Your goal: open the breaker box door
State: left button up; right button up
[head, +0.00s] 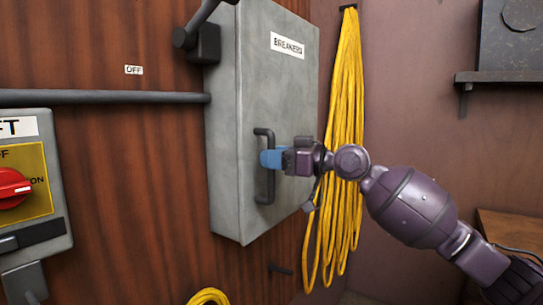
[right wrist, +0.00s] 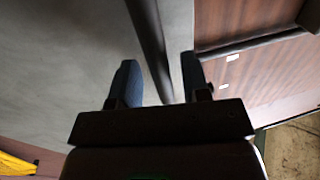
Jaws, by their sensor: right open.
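The grey breaker box (head: 272,85) is mounted on the wood-panelled wall, with a "BREAKERS" label on its shut door. A dark vertical bar handle (head: 266,190) stands out from the lower left of the door. My right gripper (head: 268,159) is at the handle, its blue fingertips by the middle of the bar. In the right wrist view the open fingers (right wrist: 158,85) stand on either side of the dark handle bar (right wrist: 150,45), with a gap visible. Whether either finger touches the bar I cannot tell. My left gripper is not in view.
A grey conduit (head: 100,97) runs into the box's left side, and a lever (head: 190,38) sits at its upper left. A control panel with a red knob (head: 12,188) is at far left. Yellow cable (head: 345,110) hangs right of the box. A shelf (head: 500,76) is at upper right.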

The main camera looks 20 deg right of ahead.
jog(key=shift+w+a, duration=0.3)
jog(key=shift+a, duration=0.05)
grip_shut()
